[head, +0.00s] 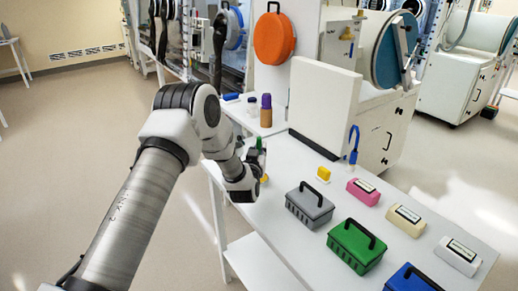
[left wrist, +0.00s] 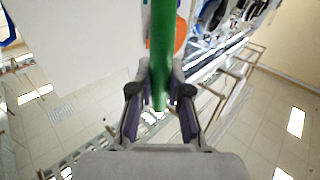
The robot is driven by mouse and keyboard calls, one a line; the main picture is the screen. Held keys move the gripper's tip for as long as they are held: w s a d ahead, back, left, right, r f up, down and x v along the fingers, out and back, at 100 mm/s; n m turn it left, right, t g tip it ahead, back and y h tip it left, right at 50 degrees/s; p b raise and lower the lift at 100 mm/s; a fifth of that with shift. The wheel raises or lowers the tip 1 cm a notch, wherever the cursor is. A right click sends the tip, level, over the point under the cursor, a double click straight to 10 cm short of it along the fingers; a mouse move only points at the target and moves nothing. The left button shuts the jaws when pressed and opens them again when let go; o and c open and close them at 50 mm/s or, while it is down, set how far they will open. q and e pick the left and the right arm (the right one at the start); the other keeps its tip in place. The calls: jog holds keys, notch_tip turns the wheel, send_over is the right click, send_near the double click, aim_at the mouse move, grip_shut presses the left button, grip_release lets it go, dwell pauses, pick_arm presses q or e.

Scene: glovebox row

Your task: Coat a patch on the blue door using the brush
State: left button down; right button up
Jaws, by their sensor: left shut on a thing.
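My left gripper (head: 259,162) is shut on a green-handled thing, probably the brush (head: 260,145), above the left edge of the white table. In the left wrist view the green handle (left wrist: 162,45) runs up between the two fingers of the left gripper (left wrist: 160,92); its bristles cannot be made out. A large round blue door (head: 386,55) is on the glovebox at the upper right, apart from the gripper. A smaller round blue door (head: 235,28) shows at the back. My right gripper is not in view.
A white upright panel (head: 325,105) stands on the table. Grey (head: 309,208), green (head: 355,248) and blue (head: 410,280) boxes line the front. Pink (head: 362,192), cream (head: 405,221) and white (head: 458,256) blocks lie behind. A purple-topped bottle (head: 266,108) stands near the orange disc (head: 274,38).

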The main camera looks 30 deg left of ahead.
pick_arm(q)
jog(key=shift+f, duration=0.1)
jog(key=shift+r+p, duration=2.3)
jog(key=shift+r, duration=1.3)
jog(key=shift+f, duration=0.1)
